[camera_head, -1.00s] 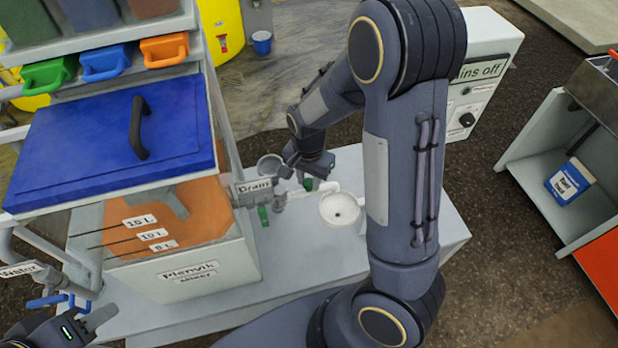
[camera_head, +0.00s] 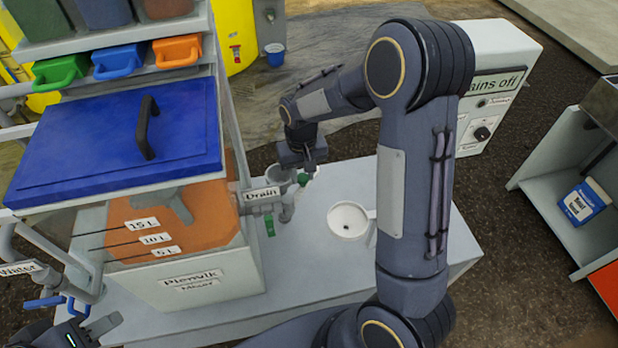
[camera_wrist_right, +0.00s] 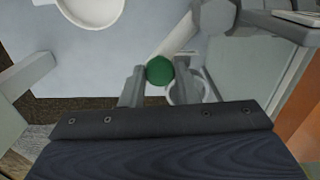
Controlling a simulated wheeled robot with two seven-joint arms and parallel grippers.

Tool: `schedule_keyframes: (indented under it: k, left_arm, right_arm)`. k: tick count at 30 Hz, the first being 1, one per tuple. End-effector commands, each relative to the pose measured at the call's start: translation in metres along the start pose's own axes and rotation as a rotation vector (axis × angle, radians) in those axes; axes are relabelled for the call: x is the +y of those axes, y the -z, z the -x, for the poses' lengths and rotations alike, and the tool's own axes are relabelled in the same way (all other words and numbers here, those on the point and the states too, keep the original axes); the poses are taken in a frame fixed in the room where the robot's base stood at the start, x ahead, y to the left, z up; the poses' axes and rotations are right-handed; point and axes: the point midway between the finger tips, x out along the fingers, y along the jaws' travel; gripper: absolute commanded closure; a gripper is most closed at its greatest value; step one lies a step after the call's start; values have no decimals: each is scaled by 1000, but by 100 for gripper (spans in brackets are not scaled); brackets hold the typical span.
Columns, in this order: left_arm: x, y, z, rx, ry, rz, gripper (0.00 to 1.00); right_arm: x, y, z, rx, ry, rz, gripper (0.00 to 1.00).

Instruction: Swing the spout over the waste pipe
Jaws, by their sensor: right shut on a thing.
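My right gripper (camera_head: 303,163) is shut on the green knob of the spout, low beside the drain valve (camera_head: 268,197). In the right wrist view the green knob (camera_wrist_right: 159,70) sits between the two fingertips, at the end of the light grey spout (camera_wrist_right: 178,38). A round open rim, apparently the waste pipe (camera_wrist_right: 172,93), lies right of the knob, partly behind a finger. In the head view my right gripper partly hides spout and pipe. I cannot tell how far the spout mouth overlaps the pipe. My left gripper (camera_head: 92,318) is open and empty at the bottom left.
A white round dish (camera_head: 348,220) stands on the skid deck (camera_head: 320,262), right of the spout. The mixer tank (camera_head: 200,285) with its blue lid (camera_head: 110,150) stands left. A control box (camera_head: 490,90) is behind my right arm. Blue valve handle (camera_head: 45,302) is near my left gripper.

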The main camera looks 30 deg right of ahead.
Motion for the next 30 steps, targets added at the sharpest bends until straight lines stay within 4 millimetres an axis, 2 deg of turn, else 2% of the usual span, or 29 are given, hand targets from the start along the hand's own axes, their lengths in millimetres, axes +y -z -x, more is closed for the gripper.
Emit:
schedule_keyframes:
  k: [18, 30]
  left_arm:
    - [-4, -5, -9, 0, 0, 0, 64]
    - [-5, -6, -11, 0, 0, 0, 64]
  right_arm:
    - [-36, 21, 0, 4, -1, 550, 100]
    - [-49, 23, 1, 4, -1, 735, 100]
